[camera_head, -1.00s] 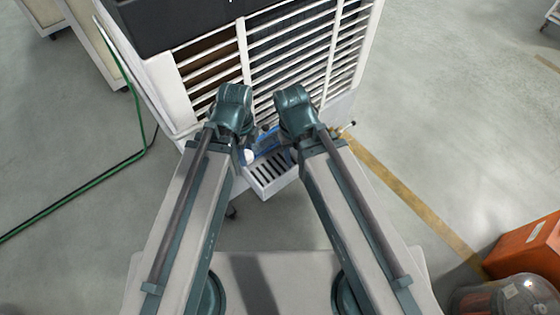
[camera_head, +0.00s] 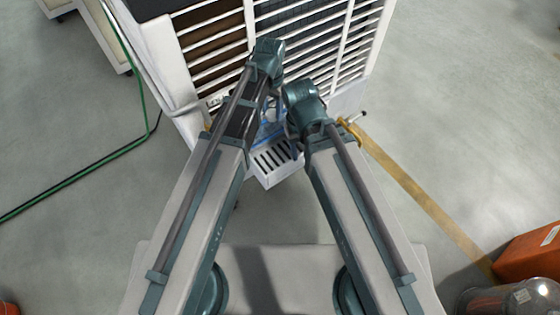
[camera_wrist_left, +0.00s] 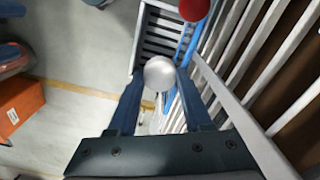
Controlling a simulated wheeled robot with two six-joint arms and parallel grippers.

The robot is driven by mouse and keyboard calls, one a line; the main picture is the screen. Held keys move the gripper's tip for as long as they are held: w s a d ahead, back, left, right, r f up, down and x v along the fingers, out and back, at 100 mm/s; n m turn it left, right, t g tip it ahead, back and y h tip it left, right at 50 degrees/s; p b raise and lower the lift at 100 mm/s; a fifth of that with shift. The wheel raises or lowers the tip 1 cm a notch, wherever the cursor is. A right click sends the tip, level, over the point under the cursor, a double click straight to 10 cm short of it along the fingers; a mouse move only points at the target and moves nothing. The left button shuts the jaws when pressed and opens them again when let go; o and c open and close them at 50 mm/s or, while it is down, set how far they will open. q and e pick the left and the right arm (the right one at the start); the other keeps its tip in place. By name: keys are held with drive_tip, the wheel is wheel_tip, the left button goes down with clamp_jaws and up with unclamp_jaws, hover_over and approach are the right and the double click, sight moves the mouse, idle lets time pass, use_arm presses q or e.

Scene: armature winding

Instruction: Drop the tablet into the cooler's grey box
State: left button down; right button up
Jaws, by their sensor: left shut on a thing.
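The tablet is a round white piece (camera_wrist_left: 159,73), seen in the left wrist view between the fingertips of my left gripper (camera_wrist_left: 160,84). The left gripper is shut on it. The cooler's grey box (camera_head: 276,165), with dark slots, sticks out low at the cooler's front. The box also shows in the left wrist view (camera_wrist_left: 143,50), beyond the tablet; the tablet overlaps its near end there. I cannot tell the height of the tablet above it. My right gripper is mostly hidden behind its own wrist in the head view, beside the box, and its jaws do not show.
The cooler (camera_head: 215,75) has a white slatted front just behind the box. A blue strip (camera_wrist_left: 186,55) runs beside the box, with a red round part (camera_wrist_left: 194,8) near it. A yellow fitting (camera_head: 349,128) stands right of the arms. A green hose (camera_head: 90,185) lies on the left floor.

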use_arm(q)
drive_tip(key=b, duration=2.4)
hover_over(274, 163)
wheel_tip(274, 163, down, 24)
drive_tip(key=shift+w+f, duration=0.1)
wheel_tip(274, 163, down, 4)
drive_tip(key=b, duration=0.4)
drive_tip(key=shift+f+b, duration=0.45)
drive_tip(key=shift+b, duration=0.05)
drive_tip(key=shift+f, duration=0.15)
drive_tip(key=c, duration=0.6)
unclamp_jaws()
drive_tip(key=shift+r, duration=0.2)
